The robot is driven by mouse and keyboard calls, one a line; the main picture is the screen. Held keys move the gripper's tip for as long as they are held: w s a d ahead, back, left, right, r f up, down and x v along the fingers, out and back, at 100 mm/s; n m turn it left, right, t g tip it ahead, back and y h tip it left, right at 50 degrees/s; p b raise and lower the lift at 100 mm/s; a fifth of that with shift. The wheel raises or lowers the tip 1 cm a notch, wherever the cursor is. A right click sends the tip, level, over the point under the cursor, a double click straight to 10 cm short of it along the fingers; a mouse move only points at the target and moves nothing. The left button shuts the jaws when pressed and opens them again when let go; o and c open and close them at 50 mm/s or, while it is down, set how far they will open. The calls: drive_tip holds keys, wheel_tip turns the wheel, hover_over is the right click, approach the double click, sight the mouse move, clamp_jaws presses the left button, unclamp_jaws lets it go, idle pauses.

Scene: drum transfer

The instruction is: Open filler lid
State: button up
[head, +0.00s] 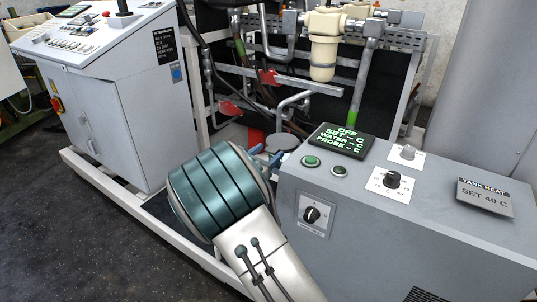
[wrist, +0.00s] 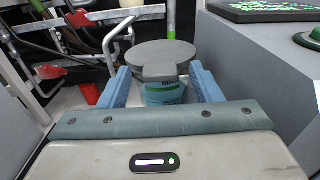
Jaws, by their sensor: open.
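The filler lid (wrist: 163,54) is a flat grey round cap in the middle of the wrist view, lying level and looking shut. A small tab on its near edge points towards me. Below the tab is the teal filler neck (wrist: 163,94), with dark lettering partly cut off. My gripper (wrist: 160,72) is open, with one blue finger on each side of the tab and neck. I cannot tell whether either finger touches. In the head view the lid (head: 283,142) shows just beyond my gripper (head: 267,157), whose fingers are partly hidden by my teal wrist.
The grey heater cabinet (head: 400,222) stands close on the right, with a display (head: 342,140), buttons and knobs. A bent metal pipe (wrist: 116,42) and hoses are behind the lid. A red object (wrist: 90,93) is at left. A control console (head: 110,110) stands further left.

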drive_tip(key=shift+w+d, duration=0.25)
drive_tip(key=shift+w, duration=0.15)
